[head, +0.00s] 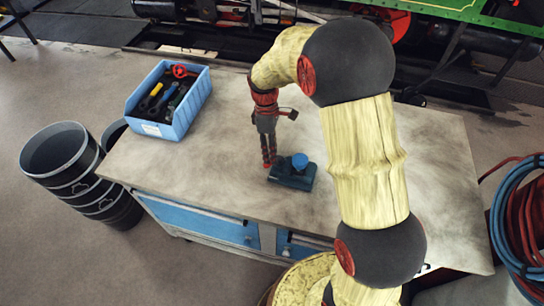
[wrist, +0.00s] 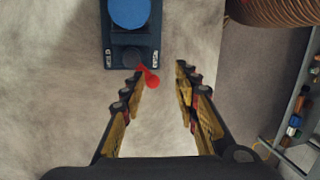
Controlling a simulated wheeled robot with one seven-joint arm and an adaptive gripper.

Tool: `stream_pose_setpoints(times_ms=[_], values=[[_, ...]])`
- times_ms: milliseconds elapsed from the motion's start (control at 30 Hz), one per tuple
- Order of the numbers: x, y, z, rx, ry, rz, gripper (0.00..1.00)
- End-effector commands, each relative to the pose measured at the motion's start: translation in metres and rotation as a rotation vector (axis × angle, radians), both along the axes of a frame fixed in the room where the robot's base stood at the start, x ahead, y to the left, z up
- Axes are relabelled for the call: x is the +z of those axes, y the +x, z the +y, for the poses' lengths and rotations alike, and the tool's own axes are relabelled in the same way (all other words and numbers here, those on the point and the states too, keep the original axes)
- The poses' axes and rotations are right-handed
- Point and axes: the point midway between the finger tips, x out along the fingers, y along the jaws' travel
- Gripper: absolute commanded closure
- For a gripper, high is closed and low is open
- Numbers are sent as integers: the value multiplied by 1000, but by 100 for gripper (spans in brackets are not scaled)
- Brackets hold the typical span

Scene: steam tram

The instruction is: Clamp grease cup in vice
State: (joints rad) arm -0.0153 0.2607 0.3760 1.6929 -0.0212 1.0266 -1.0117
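A small dark teal vice (head: 291,180) sits on the worktable near its front edge. A round blue piece (head: 300,161), which I take to be the grease cup, stands upright on it; whether the jaws grip it is unclear. In the wrist view the vice (wrist: 132,40) is at the top, with the blue round top (wrist: 129,12) cut by the frame edge. A red lever with a rounded end (wrist: 150,77) sticks out from the vice's near end. My gripper (wrist: 161,74) is open, its fingers on either side of the lever's end. In the head view my gripper (head: 269,160) points down left of the vice.
A blue bin (head: 170,100) with tools stands at the table's back left. The worktable (head: 190,190) is otherwise clear. Black buckets (head: 75,170) stand on the floor at left. Coiled hoses (head: 520,220) hang at right. A locomotive's rods and wheels (head: 250,12) lie behind the table.

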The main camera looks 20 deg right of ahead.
Motion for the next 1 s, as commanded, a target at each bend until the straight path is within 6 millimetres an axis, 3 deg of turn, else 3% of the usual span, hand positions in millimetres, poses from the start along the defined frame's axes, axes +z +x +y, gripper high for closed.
stream_pose_setpoints(times_ms=[67, 200, 400, 633, 1000], values=[[-3, 17, 0, 146, 30, 1, 69], [11, 38, -1, 393, 76, -21, 69], [14, 35, -1, 607, 122, -3, 69], [2, 33, -1, 658, 133, -1, 69], [-50, 22, -3, 655, 132, -2, 69]])
